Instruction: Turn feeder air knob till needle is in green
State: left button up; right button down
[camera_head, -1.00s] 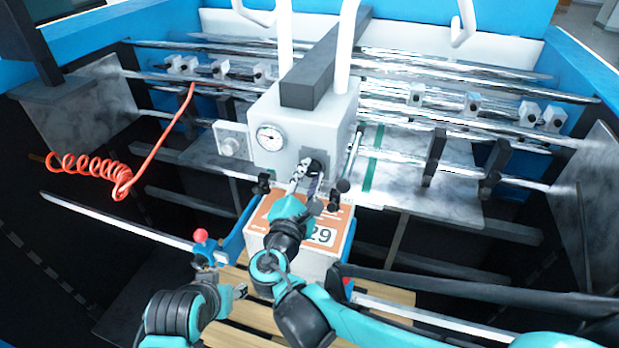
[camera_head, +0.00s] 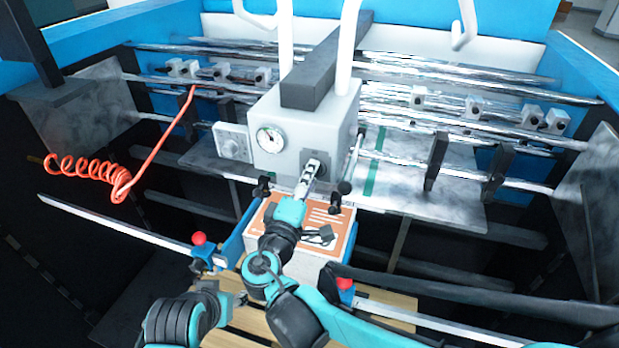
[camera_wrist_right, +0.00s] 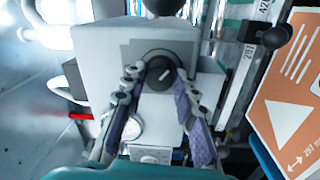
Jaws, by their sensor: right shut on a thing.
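The grey feeder head (camera_head: 293,120) carries a round white gauge (camera_head: 270,139) on its front. The gauge has a small green mark, but its needle is too small to read surely. My right gripper (camera_head: 313,166) is at the feeder's front, right of and below the gauge, and hides the knob there. In the right wrist view the black knob (camera_wrist_right: 160,72) with a white pointer line sits between the fingertips of my right gripper (camera_wrist_right: 158,80), which is shut on it. My left gripper (camera_head: 238,299) is low, over the pallet; its fingers are unclear.
A stack with an orange printed top (camera_head: 300,228) stands under the feeder, close below my right arm. A grey box with a dial (camera_head: 232,142) is left of the gauge. Red coiled hose (camera_head: 90,168) hangs at left. Red-knobbed guides (camera_head: 199,239) flank the stack.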

jog(key=shift+m, duration=0.6)
jog(key=shift+f, duration=0.1)
jog(key=c, duration=1.2)
grip_release()
jog(key=shift+o, duration=0.2)
jog(key=v, duration=0.7)
jog(key=shift+s, duration=0.3)
jog(key=shift+a, duration=0.1)
